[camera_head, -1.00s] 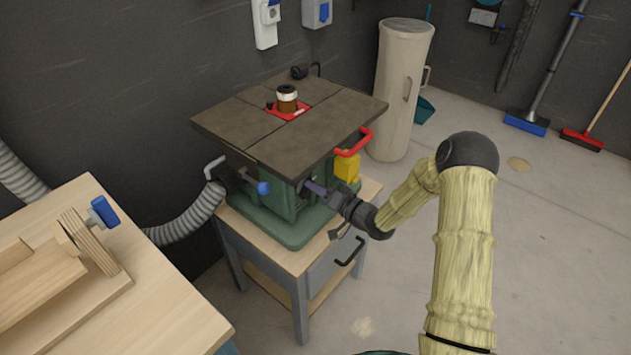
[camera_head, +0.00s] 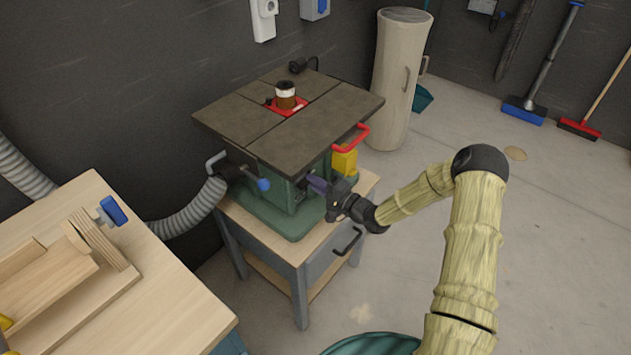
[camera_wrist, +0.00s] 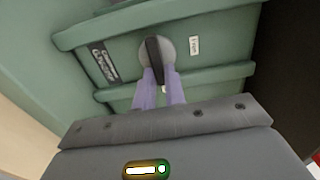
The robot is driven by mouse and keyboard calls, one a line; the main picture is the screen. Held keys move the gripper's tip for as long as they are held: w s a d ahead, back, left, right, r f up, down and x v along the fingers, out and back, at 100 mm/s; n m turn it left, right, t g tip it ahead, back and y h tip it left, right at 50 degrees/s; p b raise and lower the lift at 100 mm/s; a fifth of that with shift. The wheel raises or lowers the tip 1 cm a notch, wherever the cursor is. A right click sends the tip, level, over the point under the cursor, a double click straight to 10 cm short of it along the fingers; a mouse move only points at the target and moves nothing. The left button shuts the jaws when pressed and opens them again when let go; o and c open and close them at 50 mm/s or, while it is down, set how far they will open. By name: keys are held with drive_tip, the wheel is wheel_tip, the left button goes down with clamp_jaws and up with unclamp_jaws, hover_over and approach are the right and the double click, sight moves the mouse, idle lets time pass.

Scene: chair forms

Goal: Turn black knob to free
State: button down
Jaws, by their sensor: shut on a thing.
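The black knob (camera_wrist: 153,48) is a narrow bar on a round grey disc, on the green body of the machine in the wrist view. It stands nearly upright, its top leaning slightly left. A small white label (camera_wrist: 195,45), which seems to read "Free", is to its right, and a dark label (camera_wrist: 103,62) is to its left. My gripper (camera_wrist: 160,74) has its purple fingers shut on the lower part of the knob. In the head view my gripper (camera_head: 314,183) reaches under the table top at the machine's front, and the knob is hidden there.
The machine's dark table top (camera_head: 248,112) overhangs my gripper. A red handle (camera_head: 352,140) and a yellow box (camera_head: 344,161) are close by on the right, and a blue knob (camera_head: 263,184) is on the left. A wooden workbench (camera_head: 165,300) stands at left.

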drive_tip(key=shift+f, duration=0.15)
drive_tip(key=c, duration=1.5)
unclamp_jaws()
drive_tip(key=shift+d, duration=0.1)
drive_tip(key=shift+o, duration=0.2)
drive_tip(key=shift+s, duration=0.1)
drive_tip(key=v, duration=1.7)
drive_tip(key=shift+s, duration=0.1)
